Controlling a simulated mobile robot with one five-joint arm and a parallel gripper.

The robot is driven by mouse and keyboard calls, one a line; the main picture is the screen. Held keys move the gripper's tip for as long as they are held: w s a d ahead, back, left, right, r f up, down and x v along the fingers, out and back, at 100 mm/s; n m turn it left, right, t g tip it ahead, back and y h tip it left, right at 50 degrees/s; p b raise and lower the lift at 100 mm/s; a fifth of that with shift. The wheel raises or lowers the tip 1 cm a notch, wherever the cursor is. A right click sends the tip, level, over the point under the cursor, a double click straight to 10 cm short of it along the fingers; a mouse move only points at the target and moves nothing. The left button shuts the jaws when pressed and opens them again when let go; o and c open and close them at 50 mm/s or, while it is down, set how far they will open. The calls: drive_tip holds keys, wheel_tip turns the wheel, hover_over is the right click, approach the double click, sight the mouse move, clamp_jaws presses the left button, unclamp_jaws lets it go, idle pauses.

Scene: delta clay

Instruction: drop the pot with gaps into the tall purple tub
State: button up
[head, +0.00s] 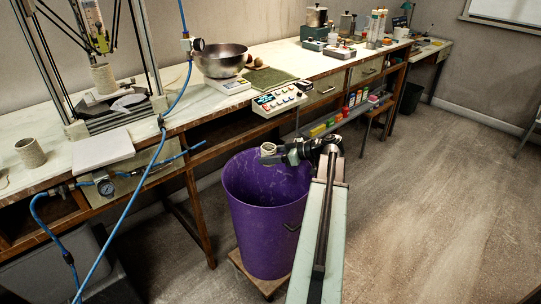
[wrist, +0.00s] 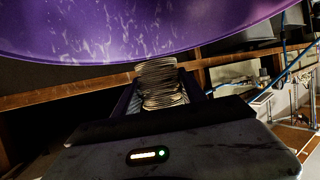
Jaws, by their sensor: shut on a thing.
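My gripper (head: 271,152) is at the height of the tub's mouth in the head view and shut on a small pale clay pot (head: 267,149). In the wrist view the pot (wrist: 160,84) sits between the fingers, ridged in layers with dark lines between them. The purple tub (wrist: 130,30) curves across the top of that view. In the head view the pot overlaps the tub's opening; its exact height over the rim is hard to tell.
The tub rests on a low wooden stand (head: 258,284). Another clay pot (head: 30,152) stands on the bench (head: 215,112) at left, and one (head: 102,78) sits under the clay printer. A blue hose (head: 140,195) hangs at left. The floor (head: 430,190) at right is clear.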

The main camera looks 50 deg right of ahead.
drive_tip(key=shift+f, duration=0.45)
drive_tip(key=shift+r, duration=0.1)
drive_tip(key=o, duration=1.5)
drive_tip(key=shift+c, duration=0.2)
drive_tip(key=p+v, duration=0.3)
drive_tip(key=v, duration=0.5)
drive_tip(key=shift+w, duration=0.1)
